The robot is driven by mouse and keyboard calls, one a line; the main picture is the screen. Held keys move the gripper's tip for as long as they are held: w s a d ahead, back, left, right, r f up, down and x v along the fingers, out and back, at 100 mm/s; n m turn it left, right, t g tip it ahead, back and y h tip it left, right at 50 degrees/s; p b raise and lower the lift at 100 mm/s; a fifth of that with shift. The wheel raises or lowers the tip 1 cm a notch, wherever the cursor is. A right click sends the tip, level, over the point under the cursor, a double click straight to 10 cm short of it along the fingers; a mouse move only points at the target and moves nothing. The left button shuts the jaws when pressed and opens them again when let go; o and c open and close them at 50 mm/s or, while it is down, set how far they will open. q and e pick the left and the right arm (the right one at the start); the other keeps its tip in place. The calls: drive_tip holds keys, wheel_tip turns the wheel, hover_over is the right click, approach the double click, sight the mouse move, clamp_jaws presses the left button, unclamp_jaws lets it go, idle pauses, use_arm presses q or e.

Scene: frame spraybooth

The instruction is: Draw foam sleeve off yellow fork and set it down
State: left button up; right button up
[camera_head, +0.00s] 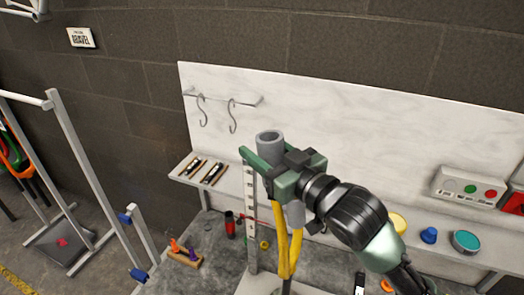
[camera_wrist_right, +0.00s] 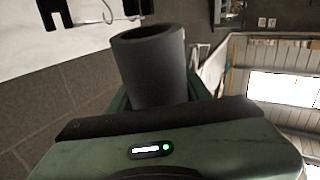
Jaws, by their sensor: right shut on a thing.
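The grey foam sleeve (camera_head: 269,138) stands upright in my right gripper (camera_head: 266,166), its open upper end showing above the jaws. In the right wrist view the sleeve (camera_wrist_right: 155,70) is a dark hollow tube; the opening looks empty as far down as I can see. The yellow fork (camera_head: 281,243) is below the gripper, with two legs close together. A grey length (camera_head: 295,214) shows on its right leg; I cannot tell if it is another sleeve. The gripper hides the sleeve's lower end and whether the left leg is still inside it. My left gripper is not in view.
A perforated metal post (camera_head: 251,215) stands just left of the fork. Behind is a white panel with a hook rail (camera_head: 222,97). A shelf holds small tools (camera_head: 213,173) at left and a button box (camera_head: 469,188) with coloured knobs at right. A metal frame (camera_head: 78,150) stands far left.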

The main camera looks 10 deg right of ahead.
sight(264, 137)
drive_tip(key=shift+r, duration=1.7)
